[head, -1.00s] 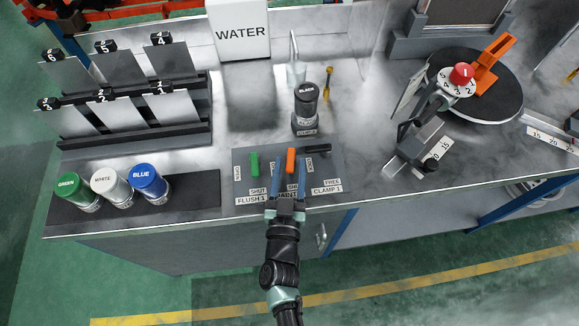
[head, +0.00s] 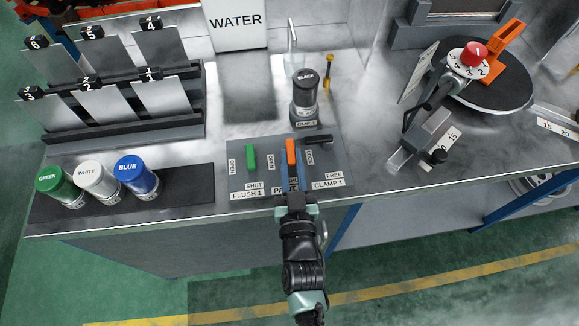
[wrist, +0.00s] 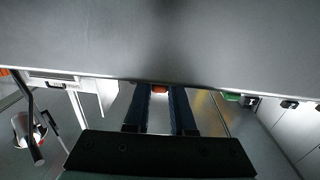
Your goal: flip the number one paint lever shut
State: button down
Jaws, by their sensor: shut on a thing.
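The orange paint lever (head: 291,152) stands up from the grey control panel (head: 237,184) on the bench, between the green flush lever (head: 250,157) and the black clamp lever (head: 318,139). My gripper (head: 293,180) reaches in from the bench front, its blue fingers close together and shut on the orange lever's lower part. In the wrist view the fingers (wrist: 160,105) run forward to a small orange patch of the lever (wrist: 160,89). The fingers hide part of the paint label. The orange lever's exact tilt is hard to tell.
A black paint bottle (head: 305,95) stands behind the panel. A turntable (head: 490,95) with an orange clamp is at the right. The bench front edge (head: 400,192) runs below the panel.

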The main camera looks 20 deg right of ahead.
jog(key=shift+a+f+n+y+b, duration=0.1)
jog(key=shift+f+n+y+b, duration=0.25)
jog(key=shift+y+b, duration=0.45)
jog(key=shift+r+b, duration=0.35)
jog(key=shift+b, duration=0.25)
jog(key=shift+d, duration=0.2)
jog(key=c, duration=0.8)
grip_release()
jog(key=shift+o, duration=0.2)
jog(key=shift+s, duration=0.1)
jog(key=v, duration=1.2)
jog(key=shift+s+f, duration=0.15)
jog(key=shift+s, duration=0.25)
jog(key=shift+a, duration=0.1)
